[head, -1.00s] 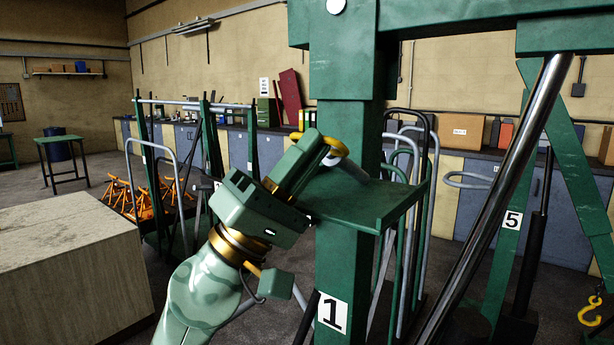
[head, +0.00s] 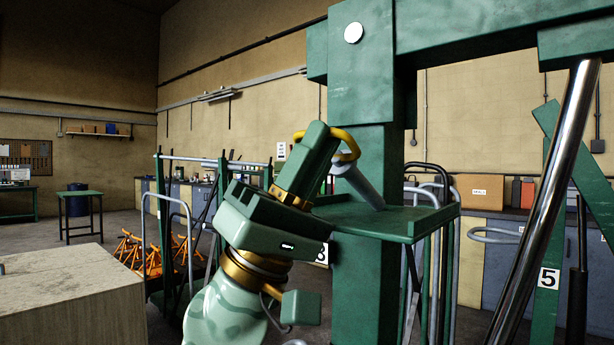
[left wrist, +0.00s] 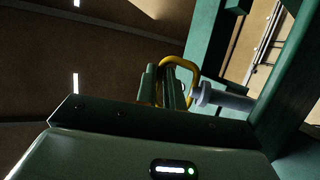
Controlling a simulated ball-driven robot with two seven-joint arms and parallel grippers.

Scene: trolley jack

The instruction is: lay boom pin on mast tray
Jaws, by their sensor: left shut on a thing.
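The boom pin has a grey steel shaft (head: 361,187) and a yellow loop handle (head: 345,143). My left gripper (head: 326,142) is shut on the loop in the head view. The shaft slants down to the right, with its lower end over the green mast tray (head: 425,222). I cannot tell whether that end touches the tray. In the left wrist view the loop (left wrist: 180,72) stands at the fingers (left wrist: 165,88), and the shaft (left wrist: 222,98) runs to the right. My right gripper is not in view.
The green mast (head: 362,95) rises behind the tray, with a boom (head: 490,35) overhead. A chrome ram (head: 545,200) slants at the right. A pale block (head: 70,295) stands at lower left. Hoop-handled racks (head: 170,215) stand behind my arm.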

